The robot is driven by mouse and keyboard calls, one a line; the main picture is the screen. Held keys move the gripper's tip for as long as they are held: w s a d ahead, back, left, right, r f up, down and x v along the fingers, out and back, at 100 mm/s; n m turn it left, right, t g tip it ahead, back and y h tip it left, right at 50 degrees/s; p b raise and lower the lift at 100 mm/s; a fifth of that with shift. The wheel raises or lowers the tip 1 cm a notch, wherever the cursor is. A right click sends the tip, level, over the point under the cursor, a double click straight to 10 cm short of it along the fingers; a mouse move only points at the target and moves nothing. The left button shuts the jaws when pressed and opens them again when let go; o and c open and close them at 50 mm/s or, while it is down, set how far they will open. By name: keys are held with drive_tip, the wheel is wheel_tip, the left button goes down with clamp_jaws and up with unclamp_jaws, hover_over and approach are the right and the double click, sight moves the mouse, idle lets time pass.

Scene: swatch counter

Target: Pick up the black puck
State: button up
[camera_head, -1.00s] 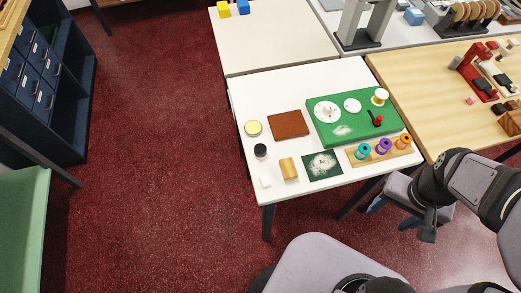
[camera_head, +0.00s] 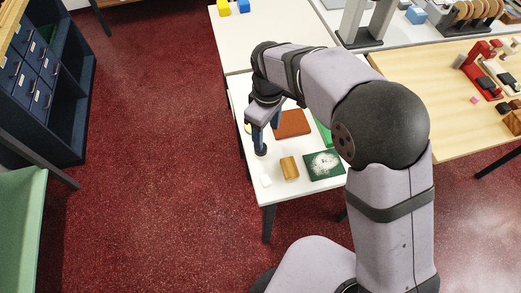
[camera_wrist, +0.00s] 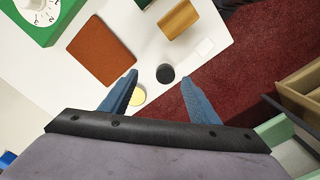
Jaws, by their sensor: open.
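The black puck (camera_wrist: 165,73) sits on the white table near its edge. In the wrist view it lies ahead of my gripper, between the lines of the two blue fingers. My gripper (camera_wrist: 158,82) is open and empty, with its fingers apart. In the head view my gripper (camera_head: 263,134) hangs over the left edge of the table, at the puck (camera_head: 261,150), which its finger partly covers. I cannot tell the exact height of the fingertips above the puck.
A yellow-topped disc (camera_wrist: 138,95) lies close to the puck, by the left finger. A brown square (camera_wrist: 101,52), a wooden block (camera_wrist: 179,19), a small white piece (camera_wrist: 205,46) and a green speckled card (camera_head: 324,165) lie nearby. The table edge is close.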

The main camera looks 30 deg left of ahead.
drive_tip(key=shift+s+a+f+n, duration=0.15)
drive_tip(key=shift+s+a+n, duration=0.2)
drive_tip(key=shift+a, duration=0.35)
drive_tip(key=shift+f+p, duration=0.4)
drive_tip(key=shift+f, duration=0.65)
drive_tip(key=shift+s+d+f+p, duration=0.15)
drive_tip(key=shift+s+f+p, duration=0.05)
drive_tip(key=shift+f+p, duration=0.4)
drive_tip(key=shift+s+f+p, duration=0.1)
drive_tip(key=shift+f+p, duration=0.6)
drive_tip(key=shift+f, duration=1.3)
drive_tip(key=c, duration=1.2)
